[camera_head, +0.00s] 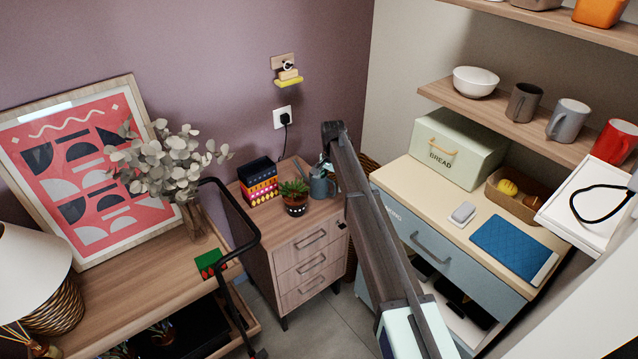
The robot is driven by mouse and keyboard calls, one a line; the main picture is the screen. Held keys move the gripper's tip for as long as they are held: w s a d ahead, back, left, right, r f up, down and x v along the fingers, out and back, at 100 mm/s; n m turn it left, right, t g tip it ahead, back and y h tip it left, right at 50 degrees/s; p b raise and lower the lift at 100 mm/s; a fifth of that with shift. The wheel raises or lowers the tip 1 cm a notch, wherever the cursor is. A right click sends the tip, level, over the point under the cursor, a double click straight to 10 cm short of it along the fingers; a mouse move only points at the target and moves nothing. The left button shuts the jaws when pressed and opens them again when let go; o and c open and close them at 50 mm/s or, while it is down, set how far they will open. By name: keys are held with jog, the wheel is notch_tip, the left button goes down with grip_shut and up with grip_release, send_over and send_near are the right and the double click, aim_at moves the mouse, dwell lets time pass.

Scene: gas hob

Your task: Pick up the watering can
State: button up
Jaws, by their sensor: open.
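A small blue-grey watering can (319,188) stands on top of the wooden drawer cabinet (307,233), toward its back right. A dark arm-like bar reaches up from the bottom of the picture and passes just right of the can, covering part of that side. Small pale teal bits show above the can beside the bar; I cannot tell what they belong to. I cannot make out my gripper's fingers in this view.
A potted plant (295,207) stands left of the can, with colourful boxes (259,182) behind it. A dark curved handle (252,222) rises left of the cabinet. A blue-fronted counter (430,240) with a bread box (459,150) stands at right.

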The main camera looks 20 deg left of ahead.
jog(key=shift+f, duration=0.2)
grip_shut()
jog(key=shift+r, duration=0.2)
